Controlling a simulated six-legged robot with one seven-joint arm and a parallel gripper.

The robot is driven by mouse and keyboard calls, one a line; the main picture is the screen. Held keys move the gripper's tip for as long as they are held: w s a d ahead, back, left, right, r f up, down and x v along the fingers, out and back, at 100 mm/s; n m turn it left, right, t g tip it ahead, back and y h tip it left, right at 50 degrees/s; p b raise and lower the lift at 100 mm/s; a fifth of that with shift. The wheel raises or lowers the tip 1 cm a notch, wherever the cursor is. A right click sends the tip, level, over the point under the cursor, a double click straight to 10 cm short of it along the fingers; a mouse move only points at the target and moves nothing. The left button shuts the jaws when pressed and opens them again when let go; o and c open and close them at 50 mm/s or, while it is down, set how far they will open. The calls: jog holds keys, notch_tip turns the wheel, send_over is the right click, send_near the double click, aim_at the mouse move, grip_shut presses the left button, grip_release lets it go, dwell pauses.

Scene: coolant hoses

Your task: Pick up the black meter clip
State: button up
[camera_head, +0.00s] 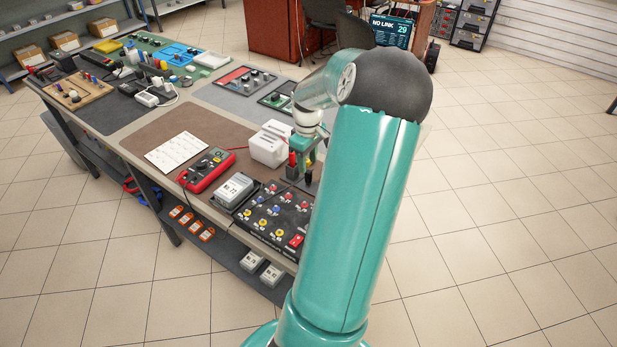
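My arm reaches over the near end of the workbench, and my gripper (302,160) points down beside a white twin-slot block. A small red upright piece (292,158) with a dark lower part (291,173) shows at the gripper, and another dark upright part is just to its right. These are too small to tell clip from fingertip, so I cannot say which is the black meter clip or whether it is held. The red multimeter (207,171) lies on the brown mat to the left, with a red lead running from it. My arm hides the bench to the right.
The white block (268,145) stands close left of my gripper. A black panel with coloured knobs (277,215) and a grey-white box (234,188) sit in front. A white sheet (176,152) lies on the brown mat (150,128). Connectors and trays crowd the bench's far end.

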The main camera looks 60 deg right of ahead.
aim_at(308, 171)
notch_tip(308, 171, down, 5)
jog(key=shift+s+f, duration=0.1)
jog(key=shift+f, duration=0.1)
grip_shut()
